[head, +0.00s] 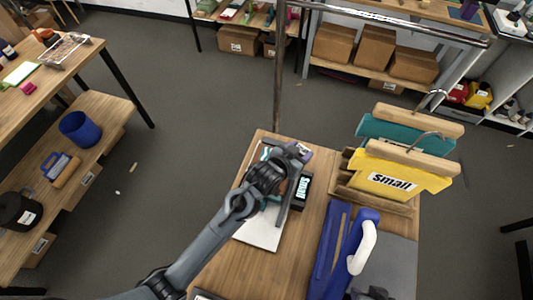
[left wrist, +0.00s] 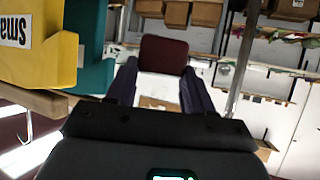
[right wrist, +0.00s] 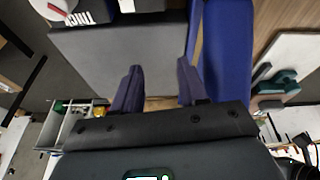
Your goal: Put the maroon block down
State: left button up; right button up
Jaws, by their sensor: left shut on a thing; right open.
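The maroon block (left wrist: 163,54) shows in the left wrist view, a dark red, rounded square piece between the two purple fingertips. My left gripper (left wrist: 160,75) is shut on it. In the head view the left gripper (head: 289,172) is over the wooden table, above the white board and beside a black piece marked "Small" (head: 301,189). The arm and gripper largely hide the block there. My right gripper (right wrist: 158,75) is open and empty in the right wrist view, near a grey flat surface (right wrist: 125,55) and a blue part (right wrist: 225,50).
A metal rail (head: 278,80) rises behind. Side shelves stand left.

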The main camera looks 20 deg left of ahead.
pick_arm(q)
jog(key=w+a+f, duration=0.1)
jog(key=a+f, duration=0.1)
jog(key=a, duration=0.2)
jog(key=w+a+f+p, duration=0.1)
jog(key=a+f, duration=0.2)
jog(key=a, duration=0.1)
jog(key=a+f, duration=0.2)
jog(key=a, duration=0.3)
jog(key=shift+w+f+p, duration=0.3)
jog(key=shift+w+p, duration=0.05)
jog(key=shift+w, duration=0.05)
jog(key=shift+f, duration=2.05)
jog(key=shift+f, duration=0.2)
jog(key=o, duration=1.3)
jog(key=shift+r, duration=0.15)
